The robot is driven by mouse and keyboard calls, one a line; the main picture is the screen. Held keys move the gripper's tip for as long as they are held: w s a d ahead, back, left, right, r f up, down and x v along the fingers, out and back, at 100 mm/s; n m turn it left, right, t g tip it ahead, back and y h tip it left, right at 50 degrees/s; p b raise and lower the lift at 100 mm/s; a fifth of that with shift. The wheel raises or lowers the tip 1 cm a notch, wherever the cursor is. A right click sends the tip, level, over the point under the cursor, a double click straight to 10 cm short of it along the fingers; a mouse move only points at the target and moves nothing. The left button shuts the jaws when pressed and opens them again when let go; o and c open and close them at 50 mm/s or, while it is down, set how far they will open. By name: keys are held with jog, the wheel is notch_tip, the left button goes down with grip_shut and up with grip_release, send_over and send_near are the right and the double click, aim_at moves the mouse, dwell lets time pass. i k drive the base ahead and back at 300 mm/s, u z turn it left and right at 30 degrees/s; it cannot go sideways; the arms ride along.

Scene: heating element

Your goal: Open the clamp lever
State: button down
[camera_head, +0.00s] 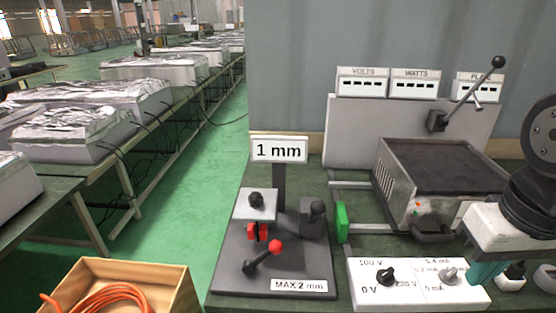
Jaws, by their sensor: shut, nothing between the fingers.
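A dark clamp base plate (232,275) marked "MAX 2 mm" sits at the front left of the bench. A lever with a red ball knob (275,246) lies tilted on it, pointing up and right. Behind the lever are red jaws (251,233) under a grey block with a black knob (256,199). A dark post (313,219) with a rounded top stands to the right. I cannot tell for certain which part is the clamp lever. My gripper (486,273), with a teal finger, is shut and empty at the far right, near the control box and well away from the clamp.
A white control box (418,292) with knobs stands at the front. A grey heater tray (440,170) and green block (341,222) are behind it. A long black-knobbed lever (470,92) rises from the back panel (350,140). A wooden crate (178,285) holds orange cable.

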aim_at(276, 246)
jog(key=u, duration=1.7)
jog(key=k, duration=0.5)
jog(key=z, duration=0.75)
